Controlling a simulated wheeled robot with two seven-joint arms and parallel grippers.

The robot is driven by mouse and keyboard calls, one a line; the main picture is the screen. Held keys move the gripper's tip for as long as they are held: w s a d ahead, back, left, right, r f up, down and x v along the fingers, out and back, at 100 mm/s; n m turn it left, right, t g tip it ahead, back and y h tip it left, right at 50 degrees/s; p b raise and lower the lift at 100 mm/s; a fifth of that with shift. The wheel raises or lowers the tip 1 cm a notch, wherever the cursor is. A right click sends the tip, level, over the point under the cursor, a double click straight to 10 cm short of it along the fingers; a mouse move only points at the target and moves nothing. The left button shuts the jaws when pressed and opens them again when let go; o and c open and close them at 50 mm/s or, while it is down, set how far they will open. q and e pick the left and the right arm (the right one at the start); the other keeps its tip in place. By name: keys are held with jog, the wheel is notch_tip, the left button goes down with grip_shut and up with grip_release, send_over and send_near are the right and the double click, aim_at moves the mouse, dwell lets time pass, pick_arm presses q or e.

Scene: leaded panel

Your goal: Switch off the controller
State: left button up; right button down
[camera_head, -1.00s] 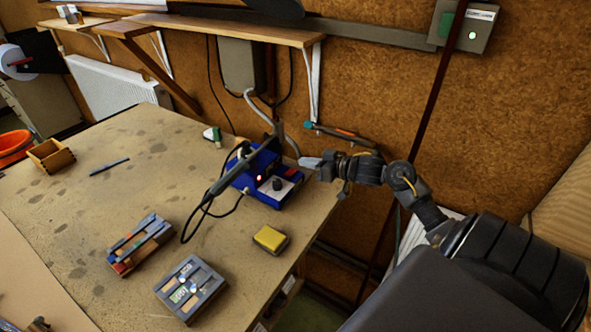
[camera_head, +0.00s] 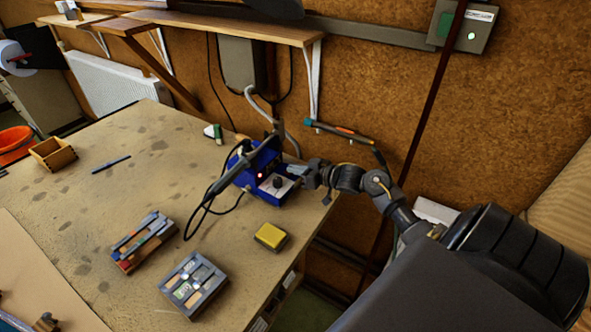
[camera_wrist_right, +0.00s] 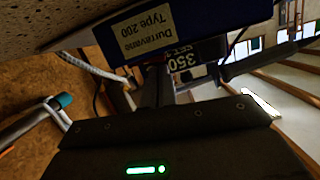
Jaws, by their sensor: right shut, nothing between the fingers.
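The controller is a blue box (camera_head: 257,173) near the right edge of the workbench. Its pale front panel has a dark knob, and a small red light glows on it. In the right wrist view its blue side (camera_wrist_right: 180,22) carries a label reading "Type 200", beside a dark display reading 350. My right gripper (camera_head: 297,170) is shut and empty at the controller's right end. In the wrist view its fingers (camera_wrist_right: 160,75) are close to the box; I cannot tell whether they touch. A switch is not clearly visible. My left gripper is not in view.
A soldering iron in its holder (camera_head: 230,165) and its cable stand left of the controller. A yellow sponge (camera_head: 271,236), a grey tray (camera_head: 193,284) and a tool rack (camera_head: 143,242) lie in front. A wall switch box (camera_head: 463,25) shows a green light. The bench's left middle is mostly clear.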

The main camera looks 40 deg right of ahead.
jog(key=shift+a+f+n, duration=0.1)
jog(key=shift+f+n, duration=0.2)
jog(key=shift+f, duration=0.1)
jog(key=shift+r, duration=0.2)
jog(key=r+p, duration=0.4)
jog(key=p, duration=0.1)
jog(key=shift+a+r, duration=0.2)
jog(key=b+v, duration=0.3)
jog(key=v, duration=0.7)
jog(key=shift+s+a+f, duration=0.2)
jog(key=shift+a+f, duration=0.05)
jog(key=shift+f, duration=0.05)
